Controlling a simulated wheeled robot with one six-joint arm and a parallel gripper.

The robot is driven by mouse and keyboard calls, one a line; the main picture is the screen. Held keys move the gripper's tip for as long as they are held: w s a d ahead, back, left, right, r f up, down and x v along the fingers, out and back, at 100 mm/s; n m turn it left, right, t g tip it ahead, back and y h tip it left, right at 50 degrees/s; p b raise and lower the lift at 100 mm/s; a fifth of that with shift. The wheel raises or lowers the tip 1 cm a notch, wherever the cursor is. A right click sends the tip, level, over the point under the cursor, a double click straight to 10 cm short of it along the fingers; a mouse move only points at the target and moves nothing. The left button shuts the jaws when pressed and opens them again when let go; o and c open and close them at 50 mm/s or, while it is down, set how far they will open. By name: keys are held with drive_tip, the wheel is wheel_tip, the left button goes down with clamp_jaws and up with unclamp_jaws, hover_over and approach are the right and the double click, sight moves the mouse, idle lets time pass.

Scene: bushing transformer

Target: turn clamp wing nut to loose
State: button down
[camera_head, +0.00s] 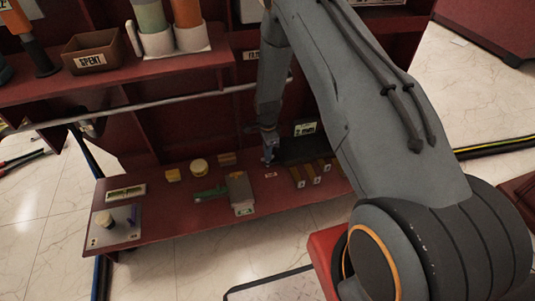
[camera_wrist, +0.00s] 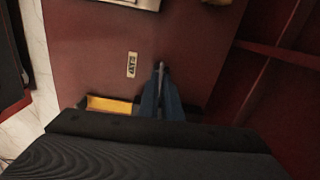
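My gripper (camera_head: 268,158) is low over the right middle of the red lower shelf (camera_head: 165,238), pointing down. In the wrist view its blue fingers (camera_wrist: 161,72) come close together, with only a thin pale strip between them. I see no object clearly held. I cannot make out a clamp wing nut for certain in either view. A grey block (camera_head: 240,188) with a green part (camera_head: 211,193) beside it lies on the shelf left of my gripper; I cannot tell whether it is the clamp.
Yellow-topped blocks (camera_head: 311,172) stand right of my gripper, next to a dark tray. A round tan piece (camera_head: 199,166) and a grey plate (camera_head: 113,228) are farther left. A small label (camera_wrist: 131,64) lies near the fingers. A metal rail (camera_head: 160,100) and upper shelf are above.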

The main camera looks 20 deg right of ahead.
drive_tip(key=n+p, duration=0.1)
drive_tip(key=n, duration=0.4)
drive_tip(key=shift+n+p, duration=0.3)
drive_tip(key=n, duration=0.4)
drive_tip(key=shift+n+p, duration=0.3)
drive_tip(key=shift+p, duration=0.1)
drive_tip(key=n, duration=0.3)
drive_tip(key=shift+n+p, duration=0.4)
drive_tip(key=shift+n, duration=1.6)
drive_tip(key=c, duration=2)
unclamp_jaws()
drive_tip(key=shift+f, duration=0.1)
